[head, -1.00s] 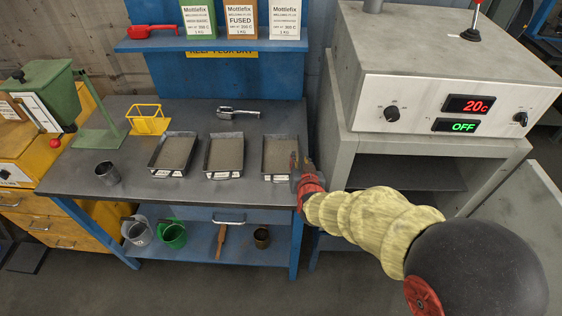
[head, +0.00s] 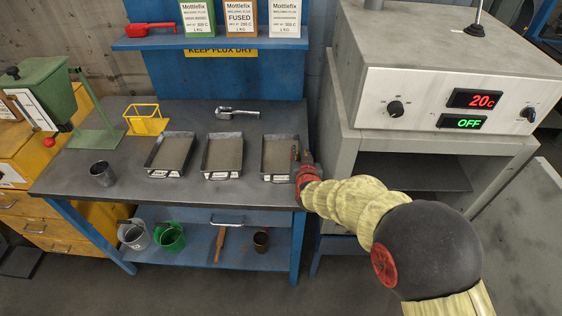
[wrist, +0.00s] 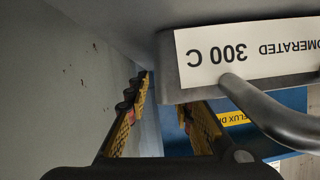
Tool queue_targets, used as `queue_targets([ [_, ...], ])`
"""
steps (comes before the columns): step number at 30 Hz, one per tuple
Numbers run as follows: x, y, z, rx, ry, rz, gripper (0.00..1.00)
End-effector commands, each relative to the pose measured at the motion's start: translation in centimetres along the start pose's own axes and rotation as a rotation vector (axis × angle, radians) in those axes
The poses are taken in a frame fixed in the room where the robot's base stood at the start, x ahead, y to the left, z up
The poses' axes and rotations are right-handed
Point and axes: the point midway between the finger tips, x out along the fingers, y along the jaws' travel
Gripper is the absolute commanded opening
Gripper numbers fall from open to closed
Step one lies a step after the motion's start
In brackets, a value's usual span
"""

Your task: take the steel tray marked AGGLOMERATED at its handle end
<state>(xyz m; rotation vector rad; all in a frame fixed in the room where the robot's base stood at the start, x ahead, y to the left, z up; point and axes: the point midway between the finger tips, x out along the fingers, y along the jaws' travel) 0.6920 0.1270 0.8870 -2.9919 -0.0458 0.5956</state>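The steel tray marked AGGLOMERATED (wrist: 178,62) shows close up in the wrist view, upside down. In the head view my gripper (head: 300,153) is at the tray's right side.
Two similar trays (head: 150,171) (head: 205,173) stand to the left on the grey bench (head: 130,195). A metal scoop (head: 237,113) lies behind. The furnace (head: 440,90), reading 20c and OFF, stands close on the right. A blue shelf (head: 170,43) with boxes is above.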

Motion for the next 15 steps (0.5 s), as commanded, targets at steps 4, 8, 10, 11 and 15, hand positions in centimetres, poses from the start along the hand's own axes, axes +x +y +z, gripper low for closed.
queue_targets([
  [4, -0.04, 0.0, -0.03, 0.0, 0.0, 0.0, 0.2],
  [8, -0.04, 0.0, -0.02, 0.0, 0.0, 0.0, 0.13],
  [10, -0.05, 0.0, -0.01, 0.0, 0.0, 0.0, 0.09],
  [11, -0.05, 0.0, -0.01, 0.0, 0.0, 0.0, 0.07],
  [15, -0.05, 0.0, -0.01, 0.0, 0.0, 0.0, 0.0],
])
